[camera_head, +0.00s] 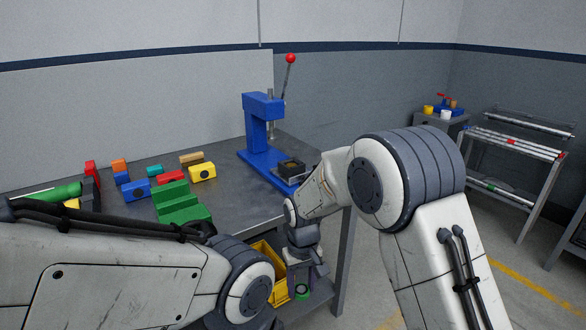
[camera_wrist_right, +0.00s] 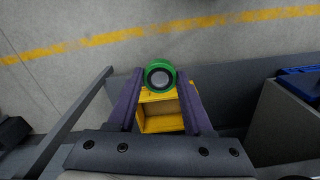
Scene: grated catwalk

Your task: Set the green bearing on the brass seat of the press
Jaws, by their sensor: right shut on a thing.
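The green bearing (camera_wrist_right: 160,65) is a ring with a grey centre, held between the fingertips of my right gripper (camera_wrist_right: 158,88). In the head view the bearing (camera_head: 302,293) shows low beside the table, at the tips of my right gripper (camera_head: 304,282). The blue press (camera_head: 256,118) stands on the table's right end, up and left of that gripper. A dark block with a brownish top (camera_head: 290,165), which seems to bear the brass seat, sits on the press base with nothing visible on it. My left arm crosses the lower left; its gripper is out of view.
A yellow bin (camera_head: 259,254) lies below the tabletop, close to the right gripper, and shows behind the bearing. Green blocks (camera_head: 180,205) and several coloured blocks cover the table's left half. The press lever has a red knob (camera_head: 291,58). A rack (camera_head: 515,150) stands at right.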

